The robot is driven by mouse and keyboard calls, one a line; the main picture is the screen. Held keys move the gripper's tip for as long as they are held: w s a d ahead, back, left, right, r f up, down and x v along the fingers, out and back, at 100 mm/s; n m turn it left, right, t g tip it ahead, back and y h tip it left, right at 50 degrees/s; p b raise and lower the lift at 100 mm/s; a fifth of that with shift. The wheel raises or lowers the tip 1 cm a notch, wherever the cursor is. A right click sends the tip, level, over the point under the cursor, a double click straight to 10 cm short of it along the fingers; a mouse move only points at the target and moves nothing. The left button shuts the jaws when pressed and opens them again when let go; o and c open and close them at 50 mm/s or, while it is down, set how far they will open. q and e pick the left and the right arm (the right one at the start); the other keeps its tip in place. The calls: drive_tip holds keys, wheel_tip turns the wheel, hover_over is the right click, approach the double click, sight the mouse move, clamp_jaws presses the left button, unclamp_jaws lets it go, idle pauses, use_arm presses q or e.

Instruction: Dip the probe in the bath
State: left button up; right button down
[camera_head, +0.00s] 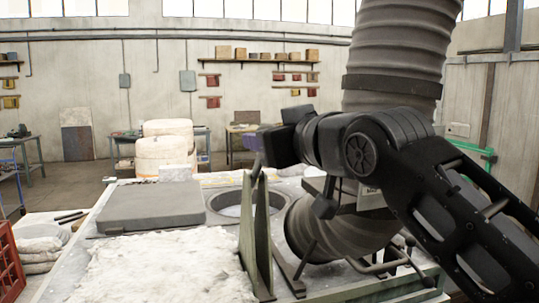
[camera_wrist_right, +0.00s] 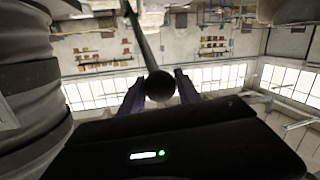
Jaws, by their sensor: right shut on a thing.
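My right gripper (camera_head: 251,141) reaches in from the right at the end of my black arm. In the right wrist view its two purplish fingers (camera_wrist_right: 160,88) are shut around a dark rod with a round end, the probe (camera_wrist_right: 158,86). The rod runs away from the camera toward the top of that view. In the head view the probe is mostly hidden by my gripper and the stand. The bath (camera_head: 225,212) is a round, rimmed opening in the bench top, below and slightly left of the gripper. Its near right side is partly hidden by a green upright stand. My left gripper is not in view.
A grey square slab (camera_head: 152,207) lies left of the opening. A white granular heap (camera_head: 165,265) covers the front left. The narrow green stand (camera_head: 257,235) rises in front of the opening. A large ribbed duct (camera_head: 397,50) stands to the right, behind my arm.

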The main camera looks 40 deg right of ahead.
drive_tip(key=shift+w+d+r, duration=0.15)
drive_tip(key=shift+w+r, duration=0.05)
drive_tip(key=shift+r, duration=0.35)
drive_tip(key=c, duration=1.2)
unclamp_jaws()
drive_tip(key=shift+c, duration=0.2)
drive_tip(key=o, duration=0.4)
drive_tip(key=shift+c, duration=0.2)
drive_tip(key=shift+f, duration=0.1)
